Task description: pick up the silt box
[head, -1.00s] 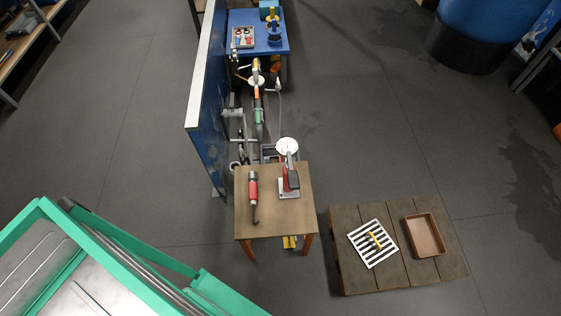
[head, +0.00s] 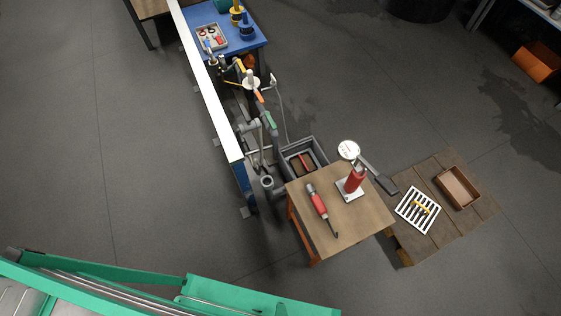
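Two open boxes show in the head view, and I cannot tell for sure which is the silt box. A shallow brown open box (head: 459,188) lies on the low dark wooden platform (head: 446,226) at the right and looks empty. A grey open-topped box (head: 291,147) stands on the floor behind the small wooden table, with something reddish-brown inside. The table hides part of its near side. My gripper is not in view.
The small wooden table (head: 362,224) holds a red tool (head: 318,200) and a red device with a dark lever (head: 356,180). A white slatted rack (head: 418,210) lies beside the brown box. A blue-white partition (head: 206,84) stands left of the pipework. Floor left is clear.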

